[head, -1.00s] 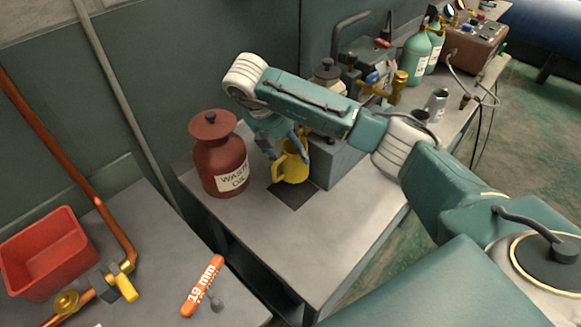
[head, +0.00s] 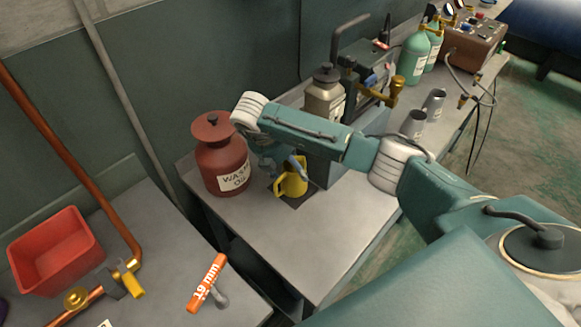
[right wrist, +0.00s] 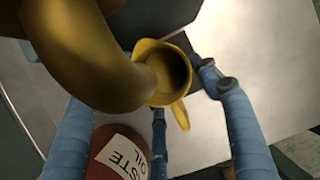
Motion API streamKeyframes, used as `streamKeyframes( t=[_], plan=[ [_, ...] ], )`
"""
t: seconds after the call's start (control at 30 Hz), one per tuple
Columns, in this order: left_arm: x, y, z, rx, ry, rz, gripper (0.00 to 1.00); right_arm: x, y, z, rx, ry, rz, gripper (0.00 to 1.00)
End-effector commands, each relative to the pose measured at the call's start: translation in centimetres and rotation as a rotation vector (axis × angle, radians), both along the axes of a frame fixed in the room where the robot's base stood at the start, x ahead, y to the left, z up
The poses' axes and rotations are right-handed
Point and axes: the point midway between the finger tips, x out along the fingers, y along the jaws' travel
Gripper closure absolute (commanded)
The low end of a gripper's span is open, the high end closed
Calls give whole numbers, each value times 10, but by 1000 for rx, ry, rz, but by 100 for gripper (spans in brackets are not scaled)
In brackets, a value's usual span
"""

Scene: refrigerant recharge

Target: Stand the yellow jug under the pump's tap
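The yellow jug (head: 291,184) stands upright on a dark square (head: 303,196) on the bench, right of the red waste-oil can (head: 222,168). My right gripper (head: 283,165) is at the jug, its fingers around it. In the right wrist view the blue fingers (right wrist: 165,92) are spread wide, with a gap between the right fingertip and the jug (right wrist: 165,68). The jug's open mouth faces the camera, and a brass tap (right wrist: 90,55) in the foreground covers part of it. My left gripper is not in view.
Behind my arm stand a grey bottle (head: 323,98), metal cups (head: 414,123) and green cylinders (head: 413,58). The front of the bench (head: 300,240) is clear. A red bin (head: 55,255) and an orange tool (head: 207,283) lie on the left table.

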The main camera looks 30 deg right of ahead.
Motion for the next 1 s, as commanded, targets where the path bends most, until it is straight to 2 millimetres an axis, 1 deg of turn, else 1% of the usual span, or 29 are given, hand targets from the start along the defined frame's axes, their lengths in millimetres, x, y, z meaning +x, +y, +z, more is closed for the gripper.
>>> streamKeyframes(
  t=[0.03, 0.07, 0.33, 0.43, 0.47, 0.57, 0.63, 0.8, 0.83, 0.87, 0.9, 1.0],
  plan=[
    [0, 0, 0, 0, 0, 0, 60, 0, 0, 0, 0, 1, 0, 26],
    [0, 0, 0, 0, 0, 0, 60, 0, 0, 0, 0, 1, 0, 21],
    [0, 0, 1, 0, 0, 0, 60, 0, 0, 0, 0, 1, 0, 21],
    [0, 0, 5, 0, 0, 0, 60, 0, 0, 5, 0, 1, 0, 21],
    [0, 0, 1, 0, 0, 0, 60, 0, 1, 5, 0, -1, 0, 21],
    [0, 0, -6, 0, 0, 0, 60, 1, 7, 17, 1, -5, 2, 21],
    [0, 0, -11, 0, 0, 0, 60, -1, 13, 29, 1, -4, 3, 21],
    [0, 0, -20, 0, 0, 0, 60, -3, 27, 67, 0, -5, 3, 21],
    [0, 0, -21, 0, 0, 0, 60, -4, 29, 73, 0, -5, 3, 21],
    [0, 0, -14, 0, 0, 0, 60, -3, 31, 84, -3, -7, 2, 21],
    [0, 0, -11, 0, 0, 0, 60, -4, 33, 91, -3, -6, 2, 21],
    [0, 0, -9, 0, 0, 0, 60, -6, 39, 102, -2, -4, 1, 21]
  ],
)
